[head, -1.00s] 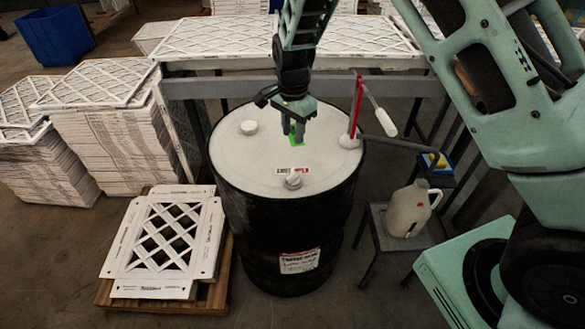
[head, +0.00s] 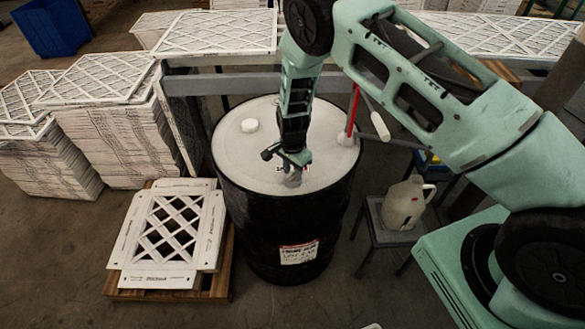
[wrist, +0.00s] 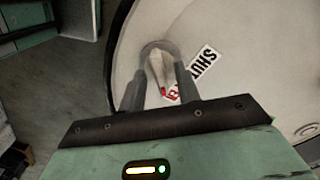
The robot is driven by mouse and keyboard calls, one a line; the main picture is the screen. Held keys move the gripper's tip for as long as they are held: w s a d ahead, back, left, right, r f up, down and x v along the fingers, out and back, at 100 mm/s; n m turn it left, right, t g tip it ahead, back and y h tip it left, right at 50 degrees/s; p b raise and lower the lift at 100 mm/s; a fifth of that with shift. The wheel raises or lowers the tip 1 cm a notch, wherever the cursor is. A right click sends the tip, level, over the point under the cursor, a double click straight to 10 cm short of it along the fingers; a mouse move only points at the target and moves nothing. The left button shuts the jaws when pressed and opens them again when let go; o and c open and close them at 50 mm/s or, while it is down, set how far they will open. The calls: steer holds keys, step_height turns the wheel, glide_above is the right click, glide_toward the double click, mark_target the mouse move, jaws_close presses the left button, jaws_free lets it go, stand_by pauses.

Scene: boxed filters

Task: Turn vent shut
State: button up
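The vent (wrist: 156,66) is a small pale grey fitting with a red-tipped pointer, on the white lid of a black drum (head: 255,230). In the wrist view its red tip lies beside the red part of the label (wrist: 203,63), away from the black word SHUT. My gripper (head: 291,180) points down at the vent near the lid's front edge. In the wrist view its two fingers stand apart, one on each side of the vent. I cannot tell whether they touch it. In the head view my gripper mostly hides the vent and label.
A white cap (head: 249,125) and a pump with a red upright (head: 352,108) stand on the lid. A jug (head: 405,203) sits on a stool at right. Filters on a pallet (head: 170,295) lie left. A rail (head: 215,87) runs behind.

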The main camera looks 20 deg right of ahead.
steer(key=shift+f, duration=0.1)
jaws_close()
steer(key=shift+n+b, duration=0.3)
steer(key=shift+b, duration=0.1)
steer(key=shift+f+n+b, duration=0.15)
steer(key=shift+n+b, duration=0.75)
steer(key=shift+b, duration=0.15)
steer(key=n+b, duration=0.8)
steer(key=n, duration=0.2)
steer(key=shift+n, duration=0.4)
steer(key=n+b, duration=0.1)
steer(key=n, duration=0.1)
steer(key=n+b, duration=0.1)
steer(key=n, duration=0.1)
steer(key=shift+r+n, duration=0.2)
steer(key=shift+n, duration=0.1)
